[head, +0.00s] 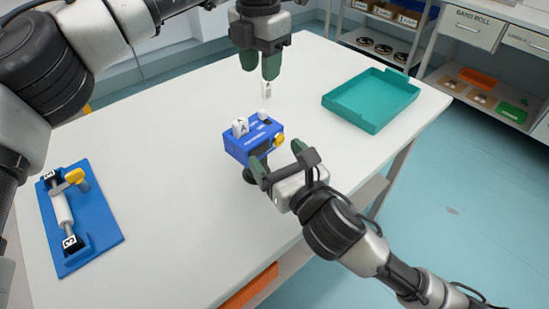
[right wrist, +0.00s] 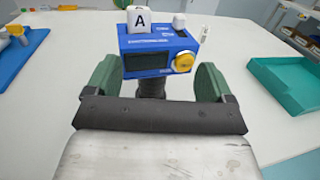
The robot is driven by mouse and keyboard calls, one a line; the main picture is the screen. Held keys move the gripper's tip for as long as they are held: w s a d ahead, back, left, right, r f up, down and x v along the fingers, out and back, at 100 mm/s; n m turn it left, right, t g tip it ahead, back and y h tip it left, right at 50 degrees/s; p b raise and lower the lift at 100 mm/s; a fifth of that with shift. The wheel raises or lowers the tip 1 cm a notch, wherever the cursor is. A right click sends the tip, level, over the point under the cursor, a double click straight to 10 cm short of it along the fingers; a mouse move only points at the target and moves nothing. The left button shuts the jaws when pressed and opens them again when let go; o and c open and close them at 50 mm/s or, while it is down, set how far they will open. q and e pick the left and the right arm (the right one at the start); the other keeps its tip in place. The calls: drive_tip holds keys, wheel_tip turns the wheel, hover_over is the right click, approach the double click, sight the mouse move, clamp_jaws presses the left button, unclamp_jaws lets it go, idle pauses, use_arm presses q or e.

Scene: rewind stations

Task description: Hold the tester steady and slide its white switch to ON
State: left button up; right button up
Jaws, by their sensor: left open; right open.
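The blue tester (head: 240,148) stands on a dark stand on the white table; it also shows in the right wrist view (right wrist: 130,45). It has a dark display, a yellow knob (right wrist: 184,62) and a white block marked A (right wrist: 140,20) on top. A small white piece, apparently the switch (head: 264,115), is on its top far side; its setting is not readable. My right gripper (head: 278,158) is open, its fingers spread in front of the tester with a gap. My left gripper (head: 261,66) is open, pointing down above and behind the tester.
A small white tag (head: 266,89) lies behind the tester, below my left gripper. A teal tray (head: 372,98) is at the right of the table (head: 180,220). A blue fixture (head: 98,225) with a white roller is at the left. Shelves stand beyond.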

drive_tip(key=shift+s+a+f, duration=0.15)
drive_tip(key=shift+a+f, duration=0.1)
wheel_tip(320, 180, down, 8)
drive_tip(key=shift+f, duration=0.1)
drive_tip(key=x, duration=0.7)
drive_tip(key=shift+w+a+r, duration=0.15)
drive_tip(key=shift+w+r, duration=0.1)
drive_tip(key=shift+r, duration=0.05)
